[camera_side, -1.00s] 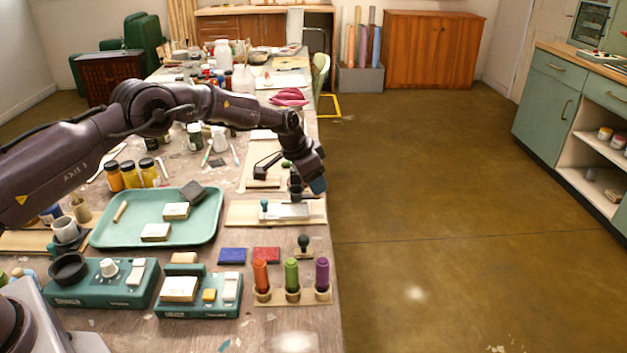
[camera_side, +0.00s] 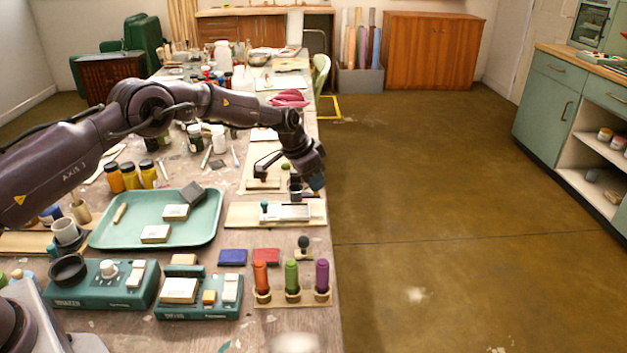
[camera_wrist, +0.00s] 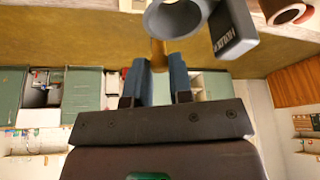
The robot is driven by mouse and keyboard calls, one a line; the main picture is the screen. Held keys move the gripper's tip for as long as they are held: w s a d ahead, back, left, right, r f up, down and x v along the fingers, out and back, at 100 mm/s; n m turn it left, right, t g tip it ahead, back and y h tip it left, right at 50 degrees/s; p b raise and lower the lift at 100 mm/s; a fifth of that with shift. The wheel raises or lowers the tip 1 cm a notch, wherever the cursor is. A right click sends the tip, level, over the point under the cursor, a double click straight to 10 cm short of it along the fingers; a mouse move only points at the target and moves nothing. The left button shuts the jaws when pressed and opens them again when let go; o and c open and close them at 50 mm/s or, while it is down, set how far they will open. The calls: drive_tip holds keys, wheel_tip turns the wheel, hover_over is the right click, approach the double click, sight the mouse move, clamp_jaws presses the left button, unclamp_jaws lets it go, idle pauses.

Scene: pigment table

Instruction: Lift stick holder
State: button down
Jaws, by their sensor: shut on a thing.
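A small grey cup-like holder (camera_side: 295,184) is at my gripper, over the pale board near the table's right edge. In the wrist view, the round grey holder (camera_wrist: 156,29) shows beyond my fingertips with a tan part (camera_wrist: 158,55) joined to it. My gripper (camera_wrist: 159,70) has its two blue fingers closed on that tan part. In the side view, my gripper (camera_side: 314,181) is at the table's right edge. Whether the holder touches the board is hard to tell.
A pale board (camera_side: 246,214) bearing a flat light block lies just in front. A teal tray (camera_side: 192,232) is to the left. Orange, green and purple sticks (camera_side: 292,276) stand nearer. In the wrist view, a grey labelled block (camera_wrist: 233,30) is close beside the holder.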

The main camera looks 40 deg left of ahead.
drive_tip(key=c, duration=1)
unclamp_jaws()
drive_tip(key=shift+r, duration=0.2)
drive_tip(key=v, duration=1.3)
drive_tip(key=s+d+r+n, duration=0.1)
drive_tip(key=s+r, duration=0.3)
drive_tip(key=s, duration=0.9)
drive_tip(key=s+d+r+n+t+y, duration=0.1)
drive_tip(key=s+r, duration=0.4)
drive_tip(key=s, duration=0.7)
drive_tip(key=s+d+r+n, duration=0.2)
drive_tip(key=s+d+r, duration=0.1)
drive_tip(key=s, duration=1)
drive_tip(key=shift+s+r+n+t+y, duration=0.15)
drive_tip(key=shift+s+r, duration=0.05)
drive_tip(key=shift+r, duration=0.25)
drive_tip(key=shift+s+r+n+t+y, duration=0.15)
drive_tip(key=shift+s+r, duration=0.05)
drive_tip(key=shift+r, duration=0.25)
